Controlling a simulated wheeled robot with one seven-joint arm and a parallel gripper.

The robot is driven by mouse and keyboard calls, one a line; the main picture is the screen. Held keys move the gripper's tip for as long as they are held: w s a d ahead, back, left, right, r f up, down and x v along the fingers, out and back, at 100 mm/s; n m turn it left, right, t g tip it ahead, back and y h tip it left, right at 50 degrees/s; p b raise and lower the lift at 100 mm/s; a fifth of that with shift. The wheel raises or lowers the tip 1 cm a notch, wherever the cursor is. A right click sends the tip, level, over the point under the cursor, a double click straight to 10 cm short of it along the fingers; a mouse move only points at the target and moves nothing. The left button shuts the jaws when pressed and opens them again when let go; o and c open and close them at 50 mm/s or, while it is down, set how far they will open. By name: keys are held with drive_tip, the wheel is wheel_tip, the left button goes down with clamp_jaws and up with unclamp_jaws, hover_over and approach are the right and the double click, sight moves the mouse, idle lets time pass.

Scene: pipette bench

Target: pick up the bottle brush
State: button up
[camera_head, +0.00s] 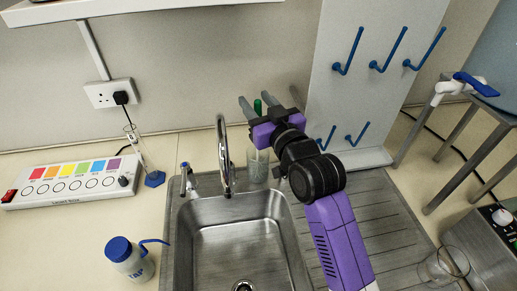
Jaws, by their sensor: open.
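A green-topped upright thing (257,107), which looks like the bottle brush, shows behind my gripper. Its lower part is hidden by the purple gripper body. It seems to stand in a clear beaker (257,170) behind the sink, beside the tap. My gripper (256,103) is open, with its two grey fingers pointing away from me. In the picture the green tip lies between the fingers; I cannot tell whether it is truly between them or beyond them. No contact is visible.
The tap (223,150) rises left of the beaker, behind the steel sink (185,240). A peg board (370,90) with blue pegs stands right of my gripper. A blue-capped wash bottle (130,262) and an upright glass cylinder (136,148) stand left. A glass beaker (444,266) stands right.

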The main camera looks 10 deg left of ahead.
drive_tip(key=x, duration=0.2)
drive_tip(key=shift+w+a, duration=0.15)
drive_tip(key=shift+w, duration=0.15)
clamp_jaws()
idle(1.3)
